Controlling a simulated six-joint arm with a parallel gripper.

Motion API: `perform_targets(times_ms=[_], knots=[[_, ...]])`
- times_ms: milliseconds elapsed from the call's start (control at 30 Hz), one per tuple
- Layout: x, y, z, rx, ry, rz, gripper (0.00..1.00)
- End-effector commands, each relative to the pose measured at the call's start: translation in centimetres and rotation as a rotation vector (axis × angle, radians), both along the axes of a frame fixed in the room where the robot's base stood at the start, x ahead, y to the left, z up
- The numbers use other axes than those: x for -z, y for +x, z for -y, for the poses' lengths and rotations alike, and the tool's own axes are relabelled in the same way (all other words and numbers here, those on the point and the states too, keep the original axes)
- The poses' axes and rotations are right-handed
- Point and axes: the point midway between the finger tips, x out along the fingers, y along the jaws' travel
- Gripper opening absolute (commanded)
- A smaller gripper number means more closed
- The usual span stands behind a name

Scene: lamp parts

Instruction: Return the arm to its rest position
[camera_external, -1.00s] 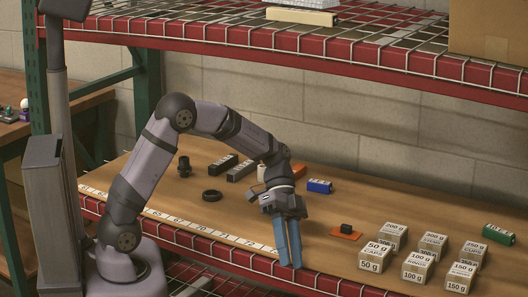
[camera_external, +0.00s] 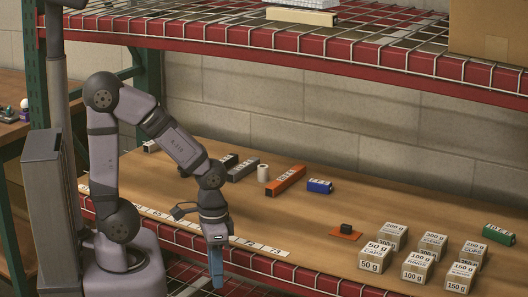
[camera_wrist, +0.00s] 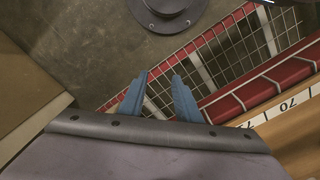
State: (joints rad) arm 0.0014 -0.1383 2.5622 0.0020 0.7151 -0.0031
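My gripper (camera_external: 217,284) points down at the front edge of the wooden shelf board, in front of the numbered strip. Its two blue fingers overlap in the external view. In the wrist view my gripper (camera_wrist: 158,85) shows its fingers apart, with nothing between them. Below the fingers are a red-edged wire rack (camera_wrist: 232,62) and a grey floor. My arm is folded back near its base, with the elbow high at the left.
On the wooden board (camera_external: 300,225) are an orange block (camera_external: 285,181), a blue block (camera_external: 319,186), a white cylinder (camera_external: 263,173) and dark blocks. Several labelled weight boxes (camera_external: 418,268) stand at the right. An upper shelf (camera_external: 300,38) spans above. The numbered strip (camera_external: 262,246) runs along the front.

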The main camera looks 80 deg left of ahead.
Motion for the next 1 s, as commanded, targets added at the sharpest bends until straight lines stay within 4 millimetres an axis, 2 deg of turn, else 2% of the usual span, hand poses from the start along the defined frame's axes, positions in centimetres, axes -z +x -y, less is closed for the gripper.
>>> perform_targets(times_ms=[33, 400, 600, 800, 1000], knots=[[-2.8, 0.0, 0.0, -0.001, 0.000, -0.001, 0.30], [-13.7, 0.0, 0.0, -0.002, -0.002, -0.002, 0.30], [-19.0, 0.0, 0.0, -0.003, -0.002, -0.003, 0.30], [-22.3, 0.0, 0.0, -0.004, -0.002, -0.003, 0.30], [-23.3, 0.0, 0.0, -0.004, -0.002, -0.003, 0.30]])
